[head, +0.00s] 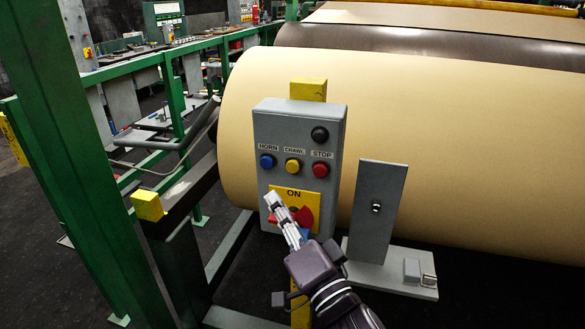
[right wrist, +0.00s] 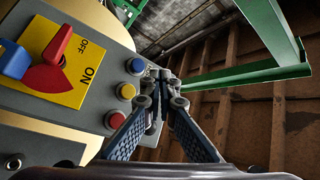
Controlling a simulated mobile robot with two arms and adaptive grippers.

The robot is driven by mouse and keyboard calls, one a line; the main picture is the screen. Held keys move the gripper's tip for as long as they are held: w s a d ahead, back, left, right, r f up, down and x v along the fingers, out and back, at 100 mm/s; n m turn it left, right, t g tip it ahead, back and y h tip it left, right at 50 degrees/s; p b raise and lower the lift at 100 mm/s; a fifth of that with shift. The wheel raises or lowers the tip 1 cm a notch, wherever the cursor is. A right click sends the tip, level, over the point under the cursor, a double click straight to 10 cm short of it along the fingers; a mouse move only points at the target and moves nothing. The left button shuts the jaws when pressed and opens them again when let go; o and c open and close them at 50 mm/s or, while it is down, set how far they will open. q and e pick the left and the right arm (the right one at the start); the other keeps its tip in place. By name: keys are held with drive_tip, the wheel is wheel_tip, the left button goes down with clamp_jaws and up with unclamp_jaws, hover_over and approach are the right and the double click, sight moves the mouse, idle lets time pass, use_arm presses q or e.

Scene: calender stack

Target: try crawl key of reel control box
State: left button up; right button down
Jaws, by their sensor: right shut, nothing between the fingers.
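The grey reel control box (head: 262,140) stands before the big paper reel. Its yellow crawl key (head: 292,166) sits between the blue horn key (head: 266,161) and the red stop key (head: 320,170). My right gripper (head: 271,199) is shut and empty, its fingertips below the keys in the head view, overlapping the yellow ON plate (head: 291,192). In the right wrist view the shut fingertips (right wrist: 163,88) appear to the right of the crawl key (right wrist: 126,91). I see no contact with it. My left gripper is out of view.
A red rotary switch (head: 306,216) on the ON plate is partly covered by my gripper. The paper reel (head: 420,130) fills the space behind the box. A grey bracket (head: 379,190) stands to the right, and a green post (head: 75,150) stands at left.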

sight(293, 166)
drive_tip(key=w+d, duration=0.2)
drive_tip(key=w, duration=0.6)
drive_tip(key=shift+w+d, duration=0.15)
drive_tip(key=shift+d, duration=0.15)
idle(1.2)
drive_tip(key=shift+w+d, duration=0.15)
drive_tip(key=shift+w, duration=0.2)
drive_tip(key=shift+w+d, duration=0.15)
drive_tip(key=shift+w, duration=0.4)
idle(0.7)
drive_tip(key=shift+s, duration=0.15)
drive_tip(key=shift+s+a+p, duration=0.25)
drive_tip(key=shift+s+p, duration=0.05)
drive_tip(key=shift+s, duration=0.5)
